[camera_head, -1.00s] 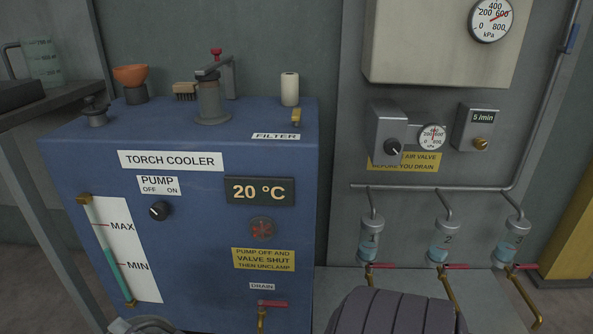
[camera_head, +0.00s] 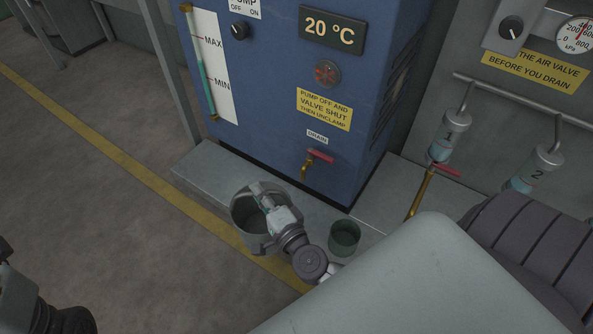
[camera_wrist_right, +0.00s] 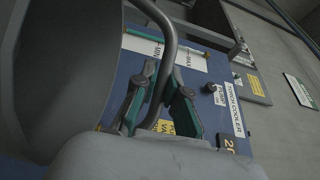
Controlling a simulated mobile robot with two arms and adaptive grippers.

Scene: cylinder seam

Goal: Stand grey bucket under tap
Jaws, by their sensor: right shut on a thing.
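The grey bucket (camera_head: 243,222) hangs by its handle (camera_wrist_right: 168,45) from my right gripper (camera_head: 268,205), which is shut on that handle. In the right wrist view the fingers (camera_wrist_right: 160,105) clasp the bar and the bucket wall (camera_wrist_right: 65,70) fills the left side. The bucket's mouth faces up and looks empty. I cannot tell whether its base touches the ledge. The drain tap (camera_head: 308,168), brass with a red lever, sticks out of the blue cooler, up and right of the bucket. The bucket is not under it.
A small grey-green pot (camera_head: 344,238) stands on the ledge (camera_head: 215,170), right of the bucket. The blue torch cooler (camera_head: 265,100) stands behind. Another red-lever tap (camera_head: 425,185) is under the cylinder (camera_head: 450,135) on the right. Open floor with a yellow line lies left.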

